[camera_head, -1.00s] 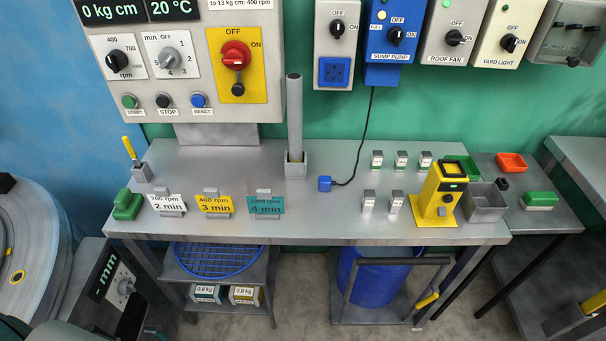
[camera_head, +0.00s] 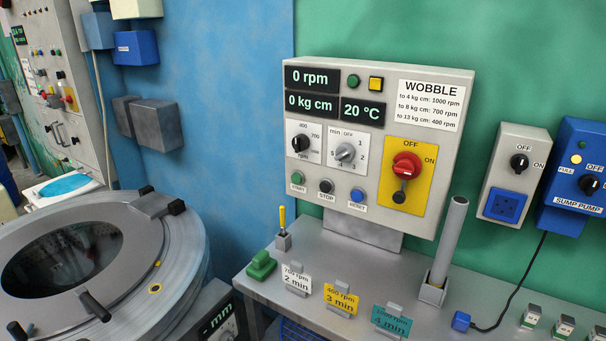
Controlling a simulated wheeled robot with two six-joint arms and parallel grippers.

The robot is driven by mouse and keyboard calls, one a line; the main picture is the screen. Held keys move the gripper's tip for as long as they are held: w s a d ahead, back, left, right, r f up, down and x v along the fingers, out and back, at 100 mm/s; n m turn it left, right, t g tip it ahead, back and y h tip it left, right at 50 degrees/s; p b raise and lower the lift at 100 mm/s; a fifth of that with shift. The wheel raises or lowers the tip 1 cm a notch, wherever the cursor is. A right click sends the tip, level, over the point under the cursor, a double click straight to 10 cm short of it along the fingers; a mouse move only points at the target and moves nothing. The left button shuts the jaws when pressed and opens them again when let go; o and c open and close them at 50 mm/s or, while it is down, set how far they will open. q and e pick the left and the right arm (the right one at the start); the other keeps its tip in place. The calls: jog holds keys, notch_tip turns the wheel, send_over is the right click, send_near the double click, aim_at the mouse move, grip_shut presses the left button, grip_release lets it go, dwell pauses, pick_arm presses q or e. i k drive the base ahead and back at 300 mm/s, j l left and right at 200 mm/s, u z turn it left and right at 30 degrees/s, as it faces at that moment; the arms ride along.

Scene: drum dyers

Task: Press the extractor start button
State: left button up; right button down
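The extractor control panel (camera_head: 455,140) stands at the back of the grey bench. Its green start button (camera_head: 297,178) is at the lower left, beside a black stop button (camera_head: 326,186) and a blue reset button (camera_head: 357,195). The displays read 0 rpm, 0 kg cm and 20 °C. The speed knob (camera_head: 300,144), the minute knob (camera_head: 345,153) and the red main switch (camera_head: 406,165) sit above the buttons. The drum machine (camera_head: 182,262) is at the lower left with its dark round lid (camera_head: 65,262). Neither gripper is in view.
On the bench (camera_head: 270,297) stand a green block (camera_head: 261,265), a yellow-handled tool (camera_head: 282,220), several rpm cards such as the yellow card (camera_head: 341,299), and a tall grey tube (camera_head: 449,240) in a holder. A blue plug (camera_head: 461,321) lies at right.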

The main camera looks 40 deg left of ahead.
aim_at(297, 178)
jog(key=u, duration=1.2)
